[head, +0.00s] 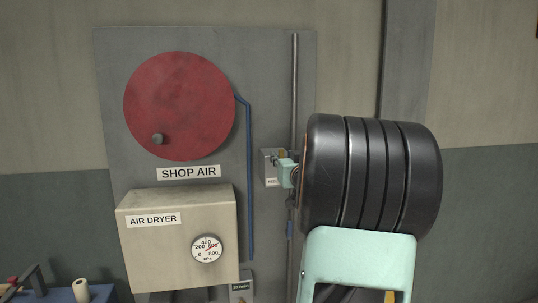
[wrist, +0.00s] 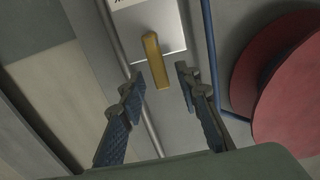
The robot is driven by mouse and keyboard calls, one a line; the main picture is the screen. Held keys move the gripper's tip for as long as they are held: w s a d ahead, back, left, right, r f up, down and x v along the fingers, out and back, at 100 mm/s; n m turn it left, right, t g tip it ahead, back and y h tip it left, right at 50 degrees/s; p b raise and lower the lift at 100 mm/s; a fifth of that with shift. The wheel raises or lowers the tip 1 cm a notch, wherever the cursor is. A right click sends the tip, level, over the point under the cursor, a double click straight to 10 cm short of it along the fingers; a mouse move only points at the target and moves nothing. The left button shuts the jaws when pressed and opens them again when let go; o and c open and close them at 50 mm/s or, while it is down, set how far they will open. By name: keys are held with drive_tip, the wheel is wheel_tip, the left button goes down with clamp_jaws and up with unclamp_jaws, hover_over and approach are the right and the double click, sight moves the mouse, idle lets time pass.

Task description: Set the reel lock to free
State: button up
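The yellow lever (wrist: 155,60) shows in the wrist view, standing out from a small grey box (wrist: 172,20) with a white label along its edge. My gripper (wrist: 158,79) is open, its two blue-padded fingers on either side of the lever with a gap to each. In the head view the lock box (head: 269,168) is on the grey panel, right of the red reel (head: 180,106). My black and mint arm hides its right side and most of my gripper. The label is too small or cut off to read fully.
A blue hose (head: 250,180) runs down from the reel. A grey vertical pipe (head: 294,80) passes close to the lock box. The beige air dryer (head: 170,250) with a round gauge (head: 207,248) juts out below the reel. A blue bench (head: 62,294) is at lower left.

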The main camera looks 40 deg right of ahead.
drive_tip(key=shift+x, duration=1.3)
clamp_jaws()
